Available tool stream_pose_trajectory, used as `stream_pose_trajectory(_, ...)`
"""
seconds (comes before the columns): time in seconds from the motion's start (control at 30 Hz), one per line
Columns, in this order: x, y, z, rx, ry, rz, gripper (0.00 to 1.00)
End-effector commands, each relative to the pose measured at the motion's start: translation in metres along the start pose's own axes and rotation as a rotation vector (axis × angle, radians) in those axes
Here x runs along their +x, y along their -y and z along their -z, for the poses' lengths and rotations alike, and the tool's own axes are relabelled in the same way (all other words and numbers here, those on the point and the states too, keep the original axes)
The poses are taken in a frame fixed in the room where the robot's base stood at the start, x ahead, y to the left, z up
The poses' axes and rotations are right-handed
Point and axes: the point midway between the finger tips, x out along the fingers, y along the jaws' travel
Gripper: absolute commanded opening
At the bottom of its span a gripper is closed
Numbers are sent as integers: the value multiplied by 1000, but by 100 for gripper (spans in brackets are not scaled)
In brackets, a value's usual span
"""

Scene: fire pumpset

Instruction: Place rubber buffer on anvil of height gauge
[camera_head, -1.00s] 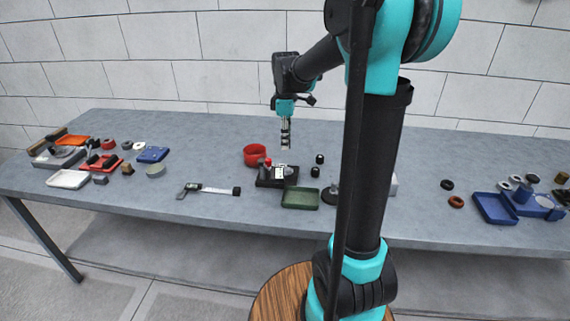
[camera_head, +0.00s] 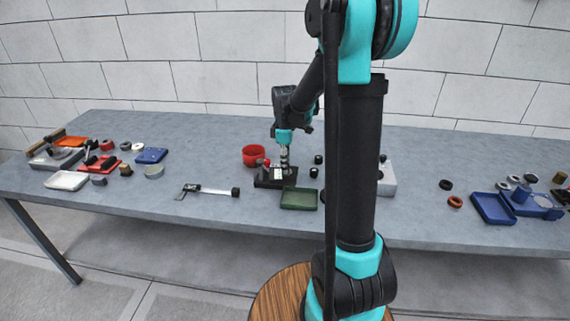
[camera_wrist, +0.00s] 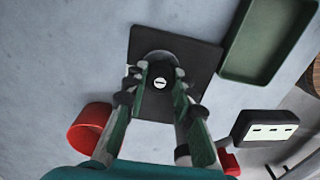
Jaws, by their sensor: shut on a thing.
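The height gauge has a black base plate (camera_head: 268,184), which also shows in the wrist view (camera_wrist: 205,52). Its round grey anvil (camera_wrist: 163,55) shows partly behind the buffer. The gauge's display unit (camera_wrist: 268,128) is at the right in the wrist view. My gripper (camera_head: 284,168) points down over the base. In the wrist view my gripper (camera_wrist: 160,76) is shut on the rubber buffer (camera_wrist: 158,84), a black round piece with a pale slotted centre. The buffer appears over the anvil; I cannot tell whether they touch. In the head view the buffer is too small to make out.
A red bowl (camera_head: 253,156) stands close behind the gauge, and a green tray (camera_head: 299,199) lies in front at right. Two small black pieces (camera_head: 316,166) stand to the right. A caliper (camera_head: 208,190) lies left. The table's front middle-left is clear.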

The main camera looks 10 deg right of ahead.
Motion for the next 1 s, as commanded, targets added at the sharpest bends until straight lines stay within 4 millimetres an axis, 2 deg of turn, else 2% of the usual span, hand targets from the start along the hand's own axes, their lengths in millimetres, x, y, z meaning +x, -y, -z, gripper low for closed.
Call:
stream_pose_trajectory(0.1,3,0,0,0,0,0,6)
stream_pose_trajectory(0.13,3,0,0,0,0,0,28)
stream_pose_trajectory(0.3,2,0,0,0,0,0,46)
stream_pose_trajectory(0.67,-2,0,0,0,0,0,46)
stream_pose_trajectory(0.77,-13,0,0,0,0,0,46)
stream_pose_trajectory(1.0,-58,0,0,0,0,0,46)
